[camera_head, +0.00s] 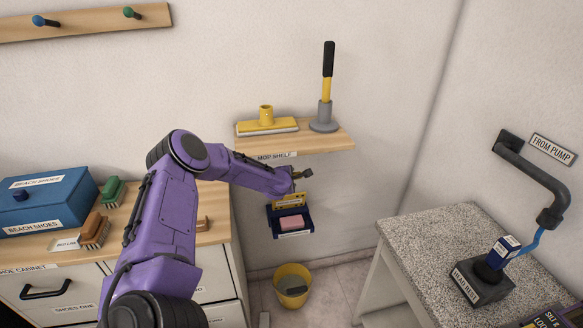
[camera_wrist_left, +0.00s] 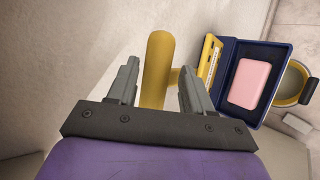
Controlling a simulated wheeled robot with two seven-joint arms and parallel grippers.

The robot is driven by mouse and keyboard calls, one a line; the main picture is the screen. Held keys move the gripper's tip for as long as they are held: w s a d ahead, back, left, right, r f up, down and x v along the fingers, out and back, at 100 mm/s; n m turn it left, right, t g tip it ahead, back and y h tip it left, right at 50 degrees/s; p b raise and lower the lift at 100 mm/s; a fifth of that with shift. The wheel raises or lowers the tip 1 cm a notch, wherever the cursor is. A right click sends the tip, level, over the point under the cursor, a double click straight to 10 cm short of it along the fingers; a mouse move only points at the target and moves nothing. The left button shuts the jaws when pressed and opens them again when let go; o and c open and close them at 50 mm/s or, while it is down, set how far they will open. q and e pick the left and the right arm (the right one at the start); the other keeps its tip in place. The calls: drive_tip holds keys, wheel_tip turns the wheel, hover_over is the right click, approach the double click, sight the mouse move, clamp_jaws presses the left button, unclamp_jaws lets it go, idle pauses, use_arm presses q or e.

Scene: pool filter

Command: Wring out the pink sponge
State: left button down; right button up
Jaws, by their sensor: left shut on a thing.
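The pink sponge (camera_head: 291,222) lies flat in a dark blue tray (camera_head: 272,224) fixed low on the wall under the shelf. A yellow plate (camera_head: 288,201) stands at the tray's back edge, raised off the sponge. In the left wrist view the sponge (camera_wrist_left: 249,84) is fully uncovered, with the yellow plate (camera_wrist_left: 210,60) beside it. My left gripper (camera_head: 302,175) is above the tray, shut on a yellow handle (camera_wrist_left: 157,60) that joins toward the plate. The handle stands between the two grey fingers in the wrist view. My right gripper is out of view.
A yellow bucket (camera_head: 293,286) stands on the floor below the tray. The mop shelf (camera_head: 335,141) juts out above my gripper. A shoe cabinet (camera_head: 60,283) is at left, a speckled table (camera_head: 420,235) at right.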

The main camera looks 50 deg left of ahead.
use_arm(q)
drive_tip(key=shift+s+a+f, duration=0.2)
drive_tip(key=shift+f, duration=0.05)
drive_tip(key=c, duration=0.8)
unclamp_jaws()
drive_tip(key=shift+c, duration=0.2)
drive_tip(key=shift+w+a+f, duration=0.1)
drive_tip(key=shift+a+f, duration=0.1)
drive_tip(key=shift+f, duration=0.1)
drive_tip(key=shift+d+r, duration=0.15)
drive_tip(key=shift+d, duration=0.05)
drive_tip(key=shift+w, duration=0.2)
drive_tip(key=shift+d, duration=0.1)
